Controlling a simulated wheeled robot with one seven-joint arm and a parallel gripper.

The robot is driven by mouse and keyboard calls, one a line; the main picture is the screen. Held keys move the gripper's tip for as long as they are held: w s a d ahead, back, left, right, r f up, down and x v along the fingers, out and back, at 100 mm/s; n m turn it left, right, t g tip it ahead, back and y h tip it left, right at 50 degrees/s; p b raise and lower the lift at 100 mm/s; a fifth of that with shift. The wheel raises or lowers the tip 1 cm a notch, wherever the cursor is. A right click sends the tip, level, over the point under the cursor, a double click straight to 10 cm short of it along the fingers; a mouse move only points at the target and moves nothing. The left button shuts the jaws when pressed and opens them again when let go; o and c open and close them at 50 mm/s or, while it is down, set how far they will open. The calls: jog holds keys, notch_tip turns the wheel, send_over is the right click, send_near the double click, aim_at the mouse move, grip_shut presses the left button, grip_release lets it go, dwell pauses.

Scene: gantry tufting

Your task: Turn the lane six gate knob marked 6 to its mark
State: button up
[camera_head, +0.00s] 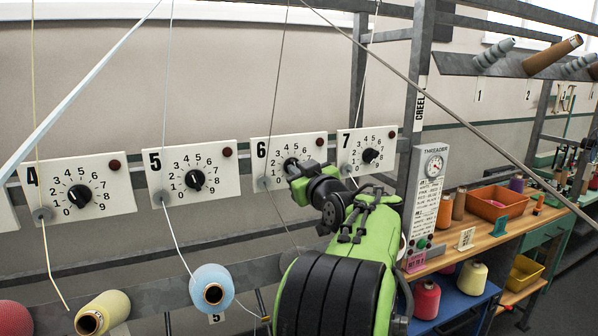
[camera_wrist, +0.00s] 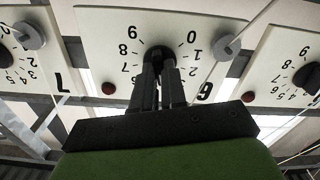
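The lane six panel (camera_head: 309,143) is a white plate marked 6, with a dial of numbers around a black knob (camera_wrist: 158,50). My gripper (camera_head: 296,168) is at this knob, and the arm covers the lower part of the panel in the head view. In the wrist view, where the panel looks upside down, my gripper's two dark fingers (camera_wrist: 160,68) stand close together with a narrow gap, their tips at the knob. They appear closed on it. The fingers hide most of the knob, so I cannot read its pointer.
Similar panels hold the lane five knob (camera_head: 195,179), lane four knob (camera_head: 79,195) and lane seven knob (camera_head: 370,155). Threads run in front of the panels, one through a grey disc (camera_wrist: 227,47) beside the lane six dial. A creel post (camera_head: 415,110) stands right of lane seven.

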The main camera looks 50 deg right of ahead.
grip_shut()
jog(key=shift+f+n+b, duration=0.15)
jog(key=shift+n+b, duration=0.15)
jog(key=shift+b, duration=0.3)
jog(key=shift+n+b, duration=4.95)
jog(key=shift+n, duration=0.55)
